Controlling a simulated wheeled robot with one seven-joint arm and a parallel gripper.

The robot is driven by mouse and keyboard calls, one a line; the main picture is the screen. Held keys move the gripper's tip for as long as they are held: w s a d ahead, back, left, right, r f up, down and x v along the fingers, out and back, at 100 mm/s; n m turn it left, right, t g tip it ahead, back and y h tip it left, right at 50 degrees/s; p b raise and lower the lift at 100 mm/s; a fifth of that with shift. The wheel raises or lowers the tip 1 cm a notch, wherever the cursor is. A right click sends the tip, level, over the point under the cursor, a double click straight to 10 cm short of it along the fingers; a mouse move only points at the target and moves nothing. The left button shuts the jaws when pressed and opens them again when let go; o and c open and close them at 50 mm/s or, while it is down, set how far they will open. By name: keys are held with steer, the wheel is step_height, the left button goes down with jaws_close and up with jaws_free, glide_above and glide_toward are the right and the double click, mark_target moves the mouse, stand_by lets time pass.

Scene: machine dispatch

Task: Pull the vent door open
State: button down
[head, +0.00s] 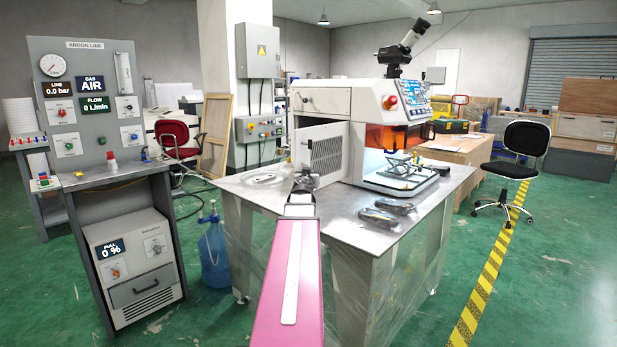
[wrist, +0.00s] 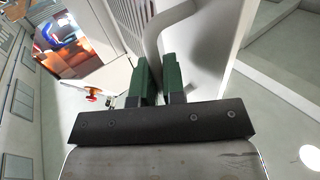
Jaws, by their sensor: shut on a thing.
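The vent door (head: 326,152) is a pale panel with a louvred grille on the left side of the white machine (head: 365,105). It seems to stand at an angle to the machine body, partly open. In the wrist view its slats (wrist: 136,14) show at the top. A curved grey handle (wrist: 168,22) comes down from the door to my fingers. My gripper (wrist: 160,78) has green fingers closed on this handle; the exact contact is partly hidden. In the head view my gripper (head: 303,187) is at the door's lower front, above the metal table, mostly hidden by my arm.
The metal table (head: 262,194) holds dark hand tools (head: 380,215) right of my arm and a small pale item (head: 263,178) to the left. The argon panel (head: 95,120) and a blue bottle (head: 213,250) stand left. Open green floor lies between.

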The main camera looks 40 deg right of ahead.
steer(key=c, duration=1.2)
jaws_free()
steer(key=shift+d, duration=0.1)
steer(key=shift+c, duration=0.2)
